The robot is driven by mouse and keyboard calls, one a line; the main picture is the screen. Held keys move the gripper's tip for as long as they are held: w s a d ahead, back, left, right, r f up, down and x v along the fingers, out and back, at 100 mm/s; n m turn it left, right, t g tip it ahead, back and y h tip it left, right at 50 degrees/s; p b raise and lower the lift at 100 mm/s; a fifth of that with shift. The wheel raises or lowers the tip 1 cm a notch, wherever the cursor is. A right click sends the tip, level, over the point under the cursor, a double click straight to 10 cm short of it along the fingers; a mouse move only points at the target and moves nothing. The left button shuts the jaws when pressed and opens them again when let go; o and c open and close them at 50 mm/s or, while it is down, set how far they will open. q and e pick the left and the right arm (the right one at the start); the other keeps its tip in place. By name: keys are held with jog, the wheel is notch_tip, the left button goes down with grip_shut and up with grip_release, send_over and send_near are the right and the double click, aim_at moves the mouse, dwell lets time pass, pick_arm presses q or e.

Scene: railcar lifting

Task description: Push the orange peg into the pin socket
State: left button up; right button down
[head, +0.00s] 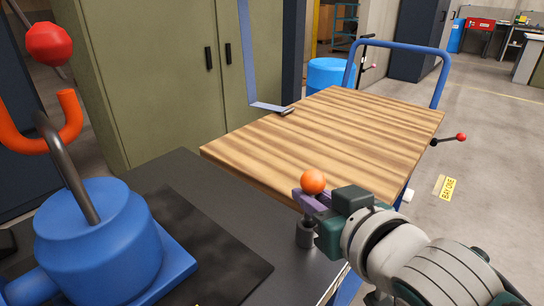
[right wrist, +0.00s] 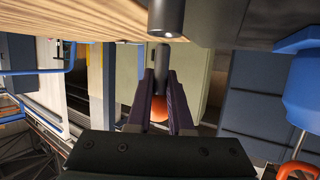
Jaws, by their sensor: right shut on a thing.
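My right gripper (head: 308,198) has its purple fingers shut on the orange peg (head: 313,182), whose round orange head stands above the fingers. In the right wrist view, which is upside down, the peg's dark shaft (right wrist: 162,56) sticks out past the fingertips (right wrist: 161,85). The pin socket (head: 305,233) is a dark upright cylinder on the black surface, just below the gripper. It also shows in the right wrist view (right wrist: 166,17) with its mouth facing the peg's tip. The two look close, and the peg does not appear to be inside. My left gripper is not in view.
A wood-topped cart (head: 335,135) with a blue handle stands right behind the socket. A blue jack (head: 100,240) with an orange hook sits on the black surface (head: 225,215) at left. The black surface between jack and socket is clear. A green cabinet (head: 165,75) stands behind.

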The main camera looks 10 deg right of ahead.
aim_at(310, 219)
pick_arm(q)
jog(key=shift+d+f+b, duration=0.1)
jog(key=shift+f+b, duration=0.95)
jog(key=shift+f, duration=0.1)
pick_arm(e)
jog(key=shift+f, duration=1.3)
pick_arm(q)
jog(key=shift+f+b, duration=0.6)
pick_arm(e)
jog(key=shift+f, duration=0.75)
jog(key=c, duration=0.9)
grip_release()
jog(key=shift+o, duration=0.8)
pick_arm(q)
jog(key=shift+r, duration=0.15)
pick_arm(e)
jog(key=shift+s+r, duration=0.1)
jog(key=shift+s, duration=0.05)
pick_arm(q)
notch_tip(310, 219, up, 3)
jog(key=p, duration=0.3)
pick_arm(e)
jog(key=v, duration=0.9)
jog(key=shift+s, duration=0.3)
jog(key=shift+r, duration=0.1)
